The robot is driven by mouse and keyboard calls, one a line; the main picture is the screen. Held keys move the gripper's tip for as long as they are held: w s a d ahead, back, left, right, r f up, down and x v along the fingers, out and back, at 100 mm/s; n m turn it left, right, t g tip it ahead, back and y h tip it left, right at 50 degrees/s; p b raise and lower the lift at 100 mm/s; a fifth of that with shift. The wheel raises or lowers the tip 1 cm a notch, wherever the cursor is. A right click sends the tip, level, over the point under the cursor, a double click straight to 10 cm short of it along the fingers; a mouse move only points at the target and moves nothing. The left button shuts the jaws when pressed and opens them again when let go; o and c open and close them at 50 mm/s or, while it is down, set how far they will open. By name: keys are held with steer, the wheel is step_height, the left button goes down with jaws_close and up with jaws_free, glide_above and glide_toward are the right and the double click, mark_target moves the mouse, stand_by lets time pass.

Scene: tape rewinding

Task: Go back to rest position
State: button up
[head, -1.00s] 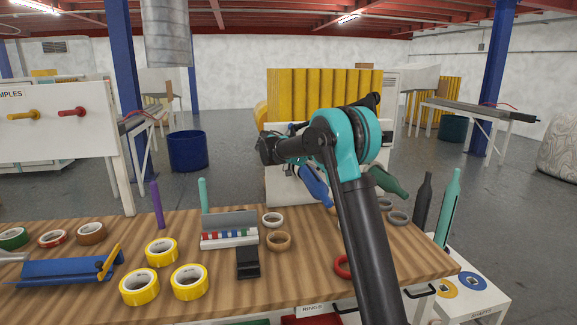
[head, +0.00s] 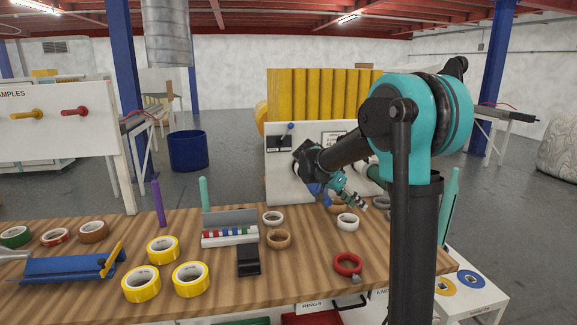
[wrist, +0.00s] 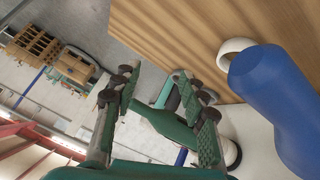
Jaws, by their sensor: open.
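My gripper (head: 352,198) hangs at the end of my arm over the back right part of the wooden table (head: 215,285), angled down to the right. Its fingers are apart and I see nothing held between them. In the wrist view my gripper (wrist: 165,105) shows its two green fingers spread, with a green bottle-shaped object beyond them. A blue bottle-shaped object (wrist: 275,95) is close to the right finger in that view. A white roll (wrist: 232,50) lies on the table edge beside it. My arm hides part of the table's right side.
A red tape ring (head: 347,264) and a white roll (head: 347,222) lie near my arm. Yellow rolls (head: 141,284), a blue dispenser (head: 70,268) and upright purple (head: 158,204) and teal (head: 205,194) pegs stand to the left. A white machine panel (head: 285,175) stands behind the table.

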steer(key=s+a+f+n+t+y, duration=0.1)
steer(key=s+f+n+y, duration=0.2)
steer(key=s, duration=0.6)
steer(key=s+a+f+n+t+y, duration=0.1)
steer(key=s+f+n, duration=0.3)
steer(key=s+f, duration=0.4)
steer(key=s+a+f+n+t+y, duration=0.1)
steer(key=s+f+n+y, duration=0.3)
steer(key=s, duration=0.6)
steer(key=shift+s+a+f+y, duration=0.2)
steer(key=shift+s+f+y, duration=0.1)
steer(key=shift+f, duration=0.65)
